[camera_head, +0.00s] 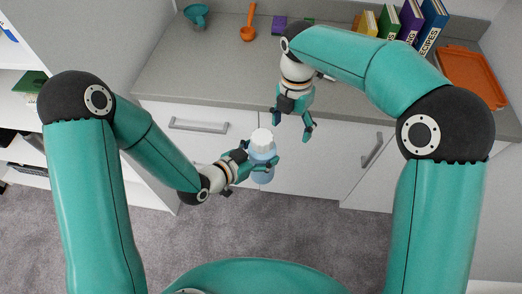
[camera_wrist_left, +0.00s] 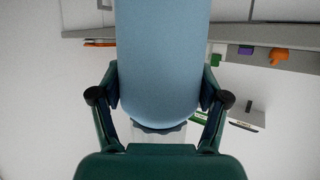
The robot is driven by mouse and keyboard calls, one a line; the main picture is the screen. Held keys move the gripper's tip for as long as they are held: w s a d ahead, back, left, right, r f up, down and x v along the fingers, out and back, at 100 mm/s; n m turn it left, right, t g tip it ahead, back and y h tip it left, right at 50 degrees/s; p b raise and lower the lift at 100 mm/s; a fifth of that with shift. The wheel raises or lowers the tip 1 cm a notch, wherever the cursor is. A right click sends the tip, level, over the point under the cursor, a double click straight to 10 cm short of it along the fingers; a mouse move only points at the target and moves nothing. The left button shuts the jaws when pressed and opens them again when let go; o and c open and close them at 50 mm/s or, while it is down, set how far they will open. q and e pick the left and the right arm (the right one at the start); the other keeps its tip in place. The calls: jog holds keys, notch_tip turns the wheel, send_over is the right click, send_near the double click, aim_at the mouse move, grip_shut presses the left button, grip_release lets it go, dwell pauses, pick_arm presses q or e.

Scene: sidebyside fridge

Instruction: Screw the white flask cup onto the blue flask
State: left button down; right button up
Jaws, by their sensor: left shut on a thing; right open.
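The blue flask (camera_head: 262,172) is upright in front of the counter, held in the air by my left gripper (camera_head: 261,157). In the left wrist view the flask (camera_wrist_left: 163,60) fills the middle, with a finger on each side. The white flask cup (camera_head: 262,136) sits on top of the flask. It also shows in the left wrist view (camera_wrist_left: 158,140), partly hidden by the gripper. I cannot tell how tightly it is seated. My right gripper (camera_head: 292,124) is open and empty, above and right of the cup, with its fingers pointing down.
The grey counter (camera_head: 200,75) runs behind, with drawers and handles below it. On it are a teal funnel (camera_head: 196,14), an orange spoon (camera_head: 248,24), several books (camera_head: 410,20) and an orange tray (camera_head: 472,75). White shelves stand at left.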

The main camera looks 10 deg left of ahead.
aim_at(262, 136)
jog(key=shift+n+t, duration=0.7)
jog(key=shift+n, duration=0.1)
jog(key=a+r, duration=0.1)
jog(key=a, duration=0.1)
jog(key=s+a+r, duration=0.1)
jog(key=a+r, duration=0.1)
jog(key=s+a+r, duration=0.1)
jog(key=a, duration=0.2)
jog(key=shift+r, duration=0.3)
jog(key=shift+f, duration=4.05)
jog(key=shift+c, duration=0.3)
